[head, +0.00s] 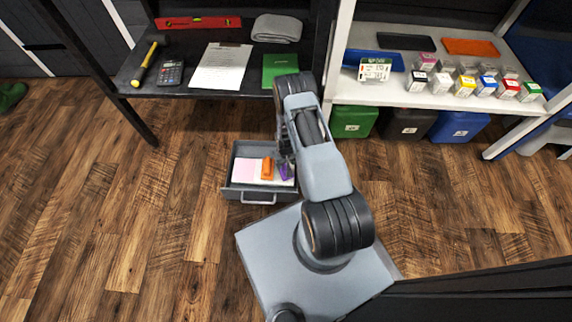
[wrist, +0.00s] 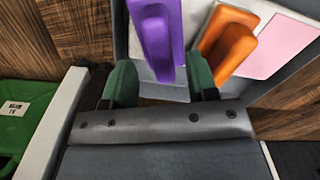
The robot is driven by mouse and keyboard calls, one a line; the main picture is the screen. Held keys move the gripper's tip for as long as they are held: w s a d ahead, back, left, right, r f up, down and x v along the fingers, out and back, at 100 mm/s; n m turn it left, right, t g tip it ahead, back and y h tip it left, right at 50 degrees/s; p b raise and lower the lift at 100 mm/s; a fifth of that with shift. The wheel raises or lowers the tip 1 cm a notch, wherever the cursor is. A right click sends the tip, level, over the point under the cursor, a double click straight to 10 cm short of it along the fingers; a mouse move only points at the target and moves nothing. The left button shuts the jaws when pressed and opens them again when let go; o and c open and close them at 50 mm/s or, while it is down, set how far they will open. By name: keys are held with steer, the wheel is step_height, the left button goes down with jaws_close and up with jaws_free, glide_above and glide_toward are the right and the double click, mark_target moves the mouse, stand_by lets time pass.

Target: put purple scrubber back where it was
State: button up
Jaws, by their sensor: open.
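The purple scrubber (head: 285,173) lies in the right part of a grey drawer (head: 238,192), partly hidden by my arm in the head view. In the wrist view the purple scrubber (wrist: 155,38) shows ahead of and between the green fingertips of my gripper (wrist: 160,84). My gripper is open with nothing held. It is above the drawer, and I cannot tell whether a finger touches the scrubber. An orange scrubber (head: 267,168) lies just left of the purple one; it also shows in the wrist view (wrist: 229,42).
A pink sheet or pad (head: 245,168) lies in the drawer's left part. A dark desk (head: 190,91) with paper, calculator and hammer stands behind. At right, a white shelf (head: 365,98) holds several small boxes, with bins below.

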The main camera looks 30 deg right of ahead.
step_height(320, 180, up, 7)
steer(key=p, duration=0.3)
step_height(320, 180, up, 16)
glide_above(285, 166)
steer(key=w+a, duration=0.2)
steer(key=w, duration=0.1)
step_height(285, 166, up, 10)
steer(key=s+a+r+t, duration=0.1)
steer(key=s+a, duration=0.1)
steer(key=s+a+r, duration=0.2)
steer(key=s+r, duration=0.6)
steer(key=s+a+r+n+t, duration=0.1)
steer(key=s+a+r, duration=0.2)
steer(key=s+r, duration=0.5)
steer(key=shift+s+r+t, duration=0.2)
steer(key=shift+r+t, duration=0.1)
steer(key=shift+r, duration=0.25)
